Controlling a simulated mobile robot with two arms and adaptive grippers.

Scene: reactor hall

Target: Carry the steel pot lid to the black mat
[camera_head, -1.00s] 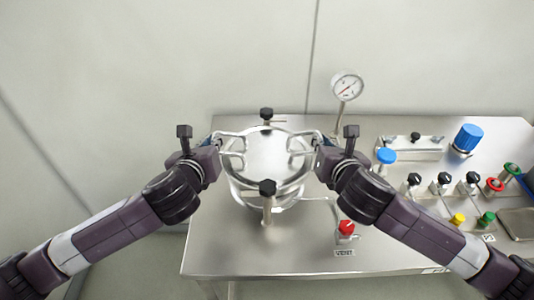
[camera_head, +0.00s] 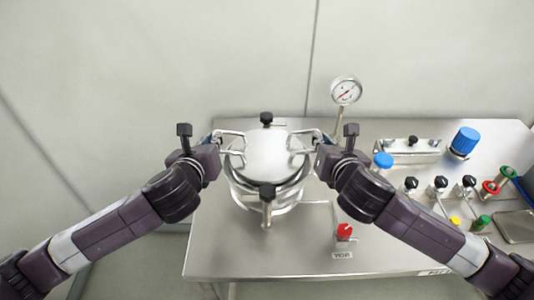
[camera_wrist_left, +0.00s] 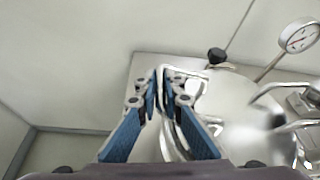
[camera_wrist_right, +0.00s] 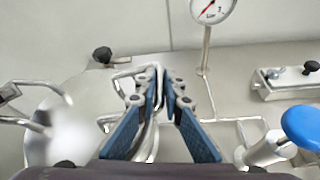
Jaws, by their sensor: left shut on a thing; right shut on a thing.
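The steel pot lid (camera_head: 267,152) is a shiny round disc with bent-rod handles on its left and right. It is over a round steel pot (camera_head: 268,208) on the steel bench; whether it touches the pot rim is hard to tell. My left gripper (camera_head: 217,141) is shut on the left handle, and the left wrist view shows the rod between its blue fingers (camera_wrist_left: 165,88). My right gripper (camera_head: 318,141) is shut on the right handle, also between its fingers in the right wrist view (camera_wrist_right: 158,88). No black mat shows in these views.
Black-knobbed clamps stand behind (camera_head: 266,118) and in front (camera_head: 267,191) of the pot. A pressure gauge (camera_head: 346,91) rises behind right. A red valve (camera_head: 344,231), a blue-capped fitting (camera_head: 466,140) and several coloured knobs crowd the bench's right side. The bench's left front is bare.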

